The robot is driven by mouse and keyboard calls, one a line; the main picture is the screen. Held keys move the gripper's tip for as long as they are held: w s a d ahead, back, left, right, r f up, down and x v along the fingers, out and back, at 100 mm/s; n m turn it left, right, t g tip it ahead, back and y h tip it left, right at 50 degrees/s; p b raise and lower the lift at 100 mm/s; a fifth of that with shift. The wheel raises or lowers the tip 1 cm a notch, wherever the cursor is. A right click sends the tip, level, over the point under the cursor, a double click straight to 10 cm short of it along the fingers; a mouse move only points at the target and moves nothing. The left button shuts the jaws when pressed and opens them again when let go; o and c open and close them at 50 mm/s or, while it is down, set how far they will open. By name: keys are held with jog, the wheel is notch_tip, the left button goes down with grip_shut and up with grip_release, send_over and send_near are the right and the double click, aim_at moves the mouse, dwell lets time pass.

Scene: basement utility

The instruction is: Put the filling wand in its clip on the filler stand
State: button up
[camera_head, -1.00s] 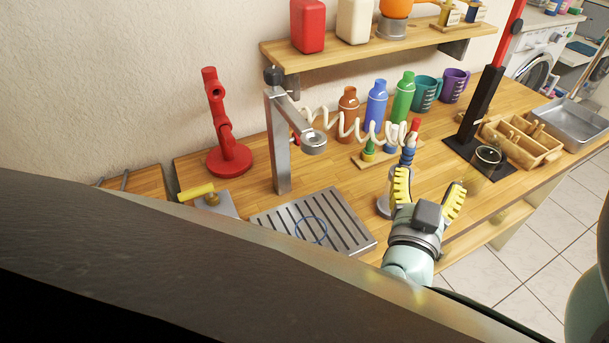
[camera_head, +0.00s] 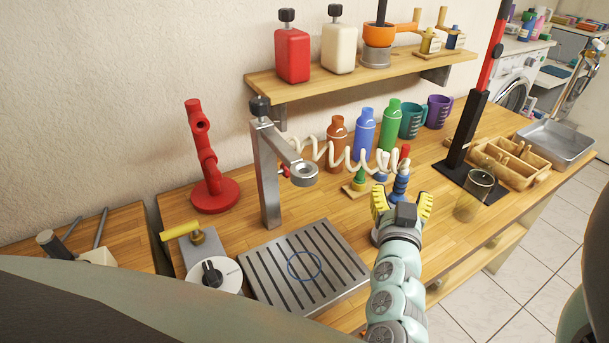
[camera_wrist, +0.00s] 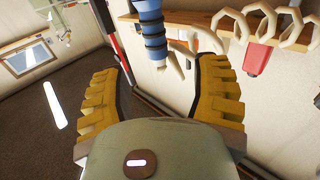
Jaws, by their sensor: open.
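The filling wand (camera_head: 400,186) is a blue ribbed rod with a red top, standing near the front of the workbench. A cream coiled hose (camera_head: 337,157) runs from it to the filler stand (camera_head: 269,176), a grey metal post with a black knob. The stand's arm ends in a ring-shaped clip (camera_head: 303,172), which looks empty. My gripper (camera_head: 403,200) is open, its yellow fingers just in front of the wand's lower part. In the wrist view the wand (camera_wrist: 151,32) shows beyond and between the spread fingertips. The wand's lower end is hidden by my gripper.
A slotted drip tray (camera_head: 302,270) lies below the stand's arm. Brown, blue and green bottles (camera_head: 364,130) stand behind the hose. A clear glass (camera_head: 474,196) and a wooden caddy (camera_head: 513,165) are to the right. A red pipe-shaped stand (camera_head: 208,165) is at the left.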

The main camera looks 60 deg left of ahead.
aim_at(403, 179)
jog(key=shift+w+a, duration=0.35)
jog(key=shift+w, duration=0.2)
jog(key=shift+p+x, duration=1.3)
jog(key=shift+x, duration=0.75)
jog(key=shift+w+a+r, duration=0.15)
jog(key=shift+w+a, duration=0.15)
jog(key=shift+w, duration=0.2)
jog(key=shift+o, duration=0.3)
grip_shut()
